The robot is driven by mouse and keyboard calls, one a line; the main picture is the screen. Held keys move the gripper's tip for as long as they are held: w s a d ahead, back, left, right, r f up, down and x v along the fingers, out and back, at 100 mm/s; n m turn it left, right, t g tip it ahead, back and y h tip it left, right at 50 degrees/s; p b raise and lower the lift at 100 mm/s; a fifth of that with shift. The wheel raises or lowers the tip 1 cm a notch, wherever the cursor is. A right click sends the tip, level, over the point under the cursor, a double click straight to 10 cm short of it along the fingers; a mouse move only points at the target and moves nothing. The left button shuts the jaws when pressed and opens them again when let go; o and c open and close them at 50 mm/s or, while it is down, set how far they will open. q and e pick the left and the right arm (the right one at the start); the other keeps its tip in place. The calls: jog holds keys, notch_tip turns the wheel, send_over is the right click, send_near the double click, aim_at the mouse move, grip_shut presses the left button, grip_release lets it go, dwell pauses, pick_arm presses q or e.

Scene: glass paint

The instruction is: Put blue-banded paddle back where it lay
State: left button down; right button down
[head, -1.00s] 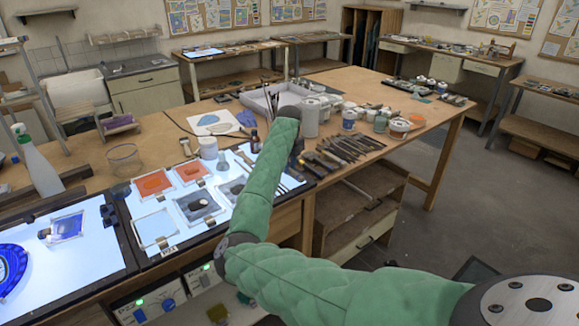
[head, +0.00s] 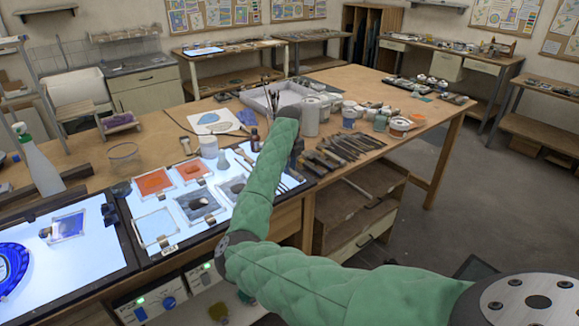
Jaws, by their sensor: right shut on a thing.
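My right arm reaches in from the lower right, over the edge of the bench. My right gripper (head: 297,147) is a dark shape half hidden behind the green forearm, above the bench near a row of long-handled tools. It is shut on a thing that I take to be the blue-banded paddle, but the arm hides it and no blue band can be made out. My left gripper is out of view.
A row of dark tools (head: 343,147) lies right of the gripper. Jars (head: 348,117) and a grey tray (head: 262,97) stand behind it. Orange and grey glass pieces (head: 153,182) lie on the lit panel to the left. A spray bottle (head: 42,168) stands at far left.

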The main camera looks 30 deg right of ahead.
jog(key=shift+f, duration=0.2)
dwell(0.3)
jog(key=c, duration=1.2)
grip_release()
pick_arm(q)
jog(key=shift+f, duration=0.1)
pick_arm(e)
jog(key=shift+r+b, duration=0.85)
jog(key=shift+r, duration=0.9)
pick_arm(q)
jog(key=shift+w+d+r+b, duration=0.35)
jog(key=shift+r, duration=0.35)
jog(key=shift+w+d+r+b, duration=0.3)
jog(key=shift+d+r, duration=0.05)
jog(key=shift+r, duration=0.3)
pick_arm(e)
jog(key=shift+r, duration=2.1)
